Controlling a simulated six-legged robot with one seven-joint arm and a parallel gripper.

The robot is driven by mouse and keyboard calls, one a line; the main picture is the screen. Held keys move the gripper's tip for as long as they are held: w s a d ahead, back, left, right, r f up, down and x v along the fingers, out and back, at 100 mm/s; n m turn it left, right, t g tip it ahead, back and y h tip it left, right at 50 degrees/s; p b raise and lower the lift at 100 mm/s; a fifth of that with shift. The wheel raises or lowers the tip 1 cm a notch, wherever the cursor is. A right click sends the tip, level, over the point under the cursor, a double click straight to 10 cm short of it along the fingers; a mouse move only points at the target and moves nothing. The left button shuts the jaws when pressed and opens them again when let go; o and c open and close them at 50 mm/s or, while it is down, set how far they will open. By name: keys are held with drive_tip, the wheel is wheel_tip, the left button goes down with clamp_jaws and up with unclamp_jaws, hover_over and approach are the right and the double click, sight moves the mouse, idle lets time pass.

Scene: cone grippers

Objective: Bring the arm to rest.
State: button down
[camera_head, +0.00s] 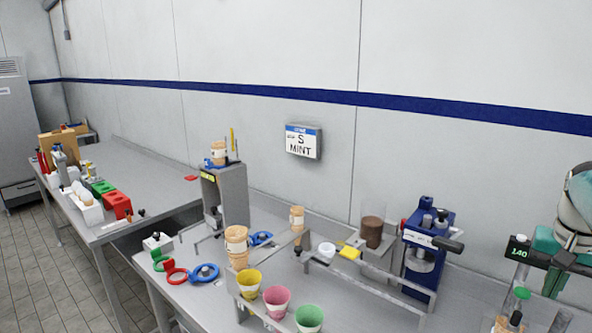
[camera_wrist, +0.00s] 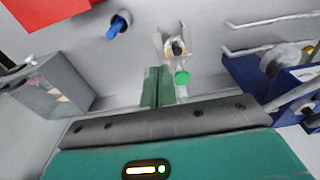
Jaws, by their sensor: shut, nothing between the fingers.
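My gripper (camera_wrist: 158,86) shows in the wrist view. Its two green fingers are together, with nothing held between them. The fingers point up the picture, over a grey surface. A round green thing (camera_wrist: 182,77) is just right of the fingertips, with a small pale fixture (camera_wrist: 178,47) beyond it. I cannot tell whether the fingers touch either one. In the head view, teal and white parts stand at the right edge; I cannot tell clearly where the fingertips are there.
In the head view, a metal bench carries yellow (camera_head: 248,282), pink (camera_head: 276,301) and green (camera_head: 309,318) cups, stacked cones (camera_head: 237,244) and a blue press (camera_head: 427,245). A sign (camera_head: 303,142) is on the wall. A grey box (camera_wrist: 52,86) shows in the wrist view.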

drive_tip(key=s+a+n+t, duration=0.1)
drive_tip(key=s+a+n, duration=0.1)
drive_tip(key=a, duration=0.8)
drive_tip(key=s+a+n+t, duration=0.1)
drive_tip(key=a+n, duration=0.1)
drive_tip(key=a, duration=0.8)
drive_tip(key=s+a+f+n+t, duration=0.1)
drive_tip(key=s+a+f+n, duration=0.1)
drive_tip(key=a, duration=0.4)
drive_tip(key=s+a+f+n+t, duration=0.1)
drive_tip(key=s+a+f+n, duration=0.1)
drive_tip(key=s+a+f, duration=0.2)
drive_tip(key=s+a, duration=0.2)
drive_tip(key=s, duration=0.1)
drive_tip(key=shift+f+t+y, duration=0.3)
drive_tip(key=shift+y, duration=0.1)
idle(1.0)
